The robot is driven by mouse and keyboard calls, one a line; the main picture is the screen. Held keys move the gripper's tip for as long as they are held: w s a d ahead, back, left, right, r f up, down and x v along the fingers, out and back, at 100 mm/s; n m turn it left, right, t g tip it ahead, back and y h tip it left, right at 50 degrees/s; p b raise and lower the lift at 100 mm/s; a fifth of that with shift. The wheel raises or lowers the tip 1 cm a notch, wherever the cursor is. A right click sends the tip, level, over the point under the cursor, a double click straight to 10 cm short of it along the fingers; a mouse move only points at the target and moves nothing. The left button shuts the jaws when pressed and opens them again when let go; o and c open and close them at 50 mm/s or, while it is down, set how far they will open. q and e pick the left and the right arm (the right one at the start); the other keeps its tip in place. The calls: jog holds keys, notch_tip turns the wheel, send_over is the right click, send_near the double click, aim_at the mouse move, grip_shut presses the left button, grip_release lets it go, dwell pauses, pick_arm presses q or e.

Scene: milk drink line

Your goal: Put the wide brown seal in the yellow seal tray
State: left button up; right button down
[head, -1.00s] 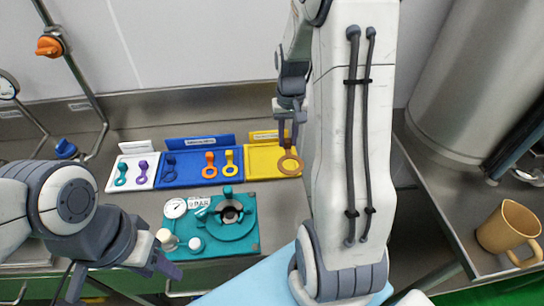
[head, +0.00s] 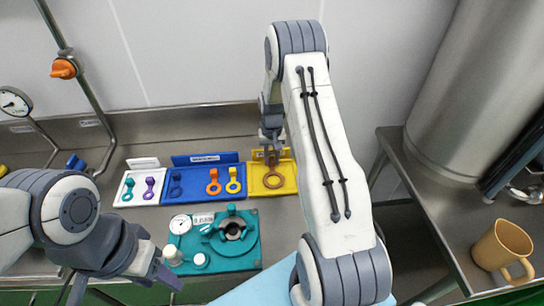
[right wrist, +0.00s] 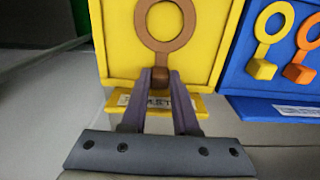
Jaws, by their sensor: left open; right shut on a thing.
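The wide brown seal is a ring with a small tab; its ring (head: 273,187) shows over the yellow seal tray (head: 289,185). In the right wrist view the brown ring (right wrist: 143,25) lies over the bare floor of the yellow tray (right wrist: 115,55). My right gripper (right wrist: 161,76) is shut on the seal's tab, near the tray's label edge. I cannot tell whether the seal touches the tray floor. In the head view the right gripper (head: 271,147) is partly hidden. My left gripper (head: 164,268) is open and empty, at the lower left.
A blue tray (head: 201,189) with blue, orange and yellow seals stands left of the yellow tray. A white tray (head: 138,200) holds teal and purple seals. A teal fixture (head: 240,258) stands in front. A tan mug (head: 502,246) is on the right counter.

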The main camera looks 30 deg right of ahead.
jog(key=shift+f, duration=0.2)
jog(key=c, duration=0.7)
grip_release()
jog(key=shift+r, duration=0.15)
